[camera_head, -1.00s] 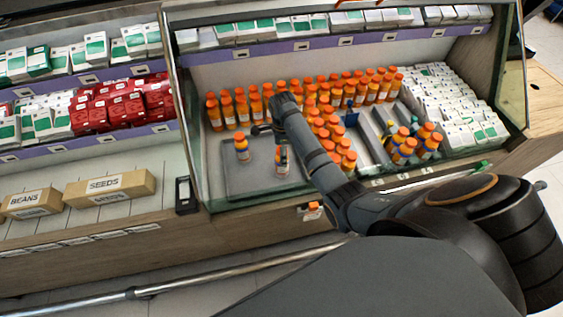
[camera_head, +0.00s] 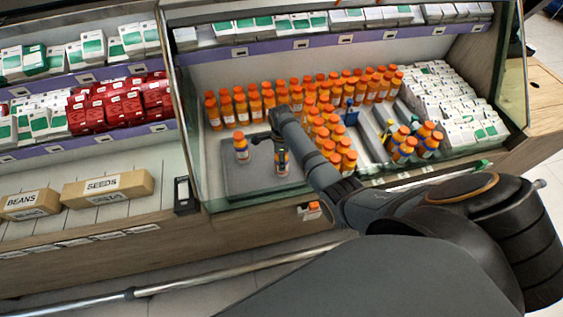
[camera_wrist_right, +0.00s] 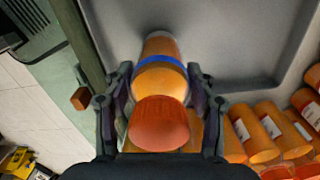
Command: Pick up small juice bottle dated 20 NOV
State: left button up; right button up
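Small juice bottles with orange caps (camera_head: 241,148) stand in the display case; no date on a label can be read. One bottle (camera_head: 281,168) stands at the front of the grey tray (camera_head: 232,185), partly covered by my right gripper (camera_head: 266,139). In the right wrist view this orange bottle (camera_wrist_right: 160,80), with a blue band, lies between the fingers of my right gripper (camera_wrist_right: 160,95). The fingers are spread on both sides of it, very close to its sides; contact is not clear. My left gripper is not in view.
Dense rows of bottles (camera_head: 250,108) stand behind and right of the tray. White boxes (camera_head: 455,105) fill the right side. A glass front edge (camera_head: 235,203) borders the case. Cardboard boxes marked SEEDS (camera_head: 108,187) and BEANS (camera_head: 28,204) lie left. The tray has bare room.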

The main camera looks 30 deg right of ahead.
jog(key=c, duration=0.9)
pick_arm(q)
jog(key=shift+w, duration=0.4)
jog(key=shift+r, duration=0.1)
pick_arm(e)
jog(key=shift+r, duration=0.15)
notch_tip(320, 180, up, 4)
jog(key=shift+s+f+p, duration=0.1)
jog(key=shift+f+p, duration=0.15)
jog(key=shift+p, duration=0.2)
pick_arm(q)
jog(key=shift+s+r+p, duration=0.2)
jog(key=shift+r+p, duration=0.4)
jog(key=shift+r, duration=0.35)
pick_arm(e)
jog(key=s+r, duration=0.3)
jog(key=s, duration=0.1)
jog(key=s+r, duration=0.3)
jog(key=s, duration=0.2)
jog(key=s+r, duration=0.3)
jog(key=s, duration=0.1)
jog(key=shift+s+d+r, duration=0.15)
jog(key=shift+s+d, duration=0.05)
jog(key=shift+s, duration=0.2)
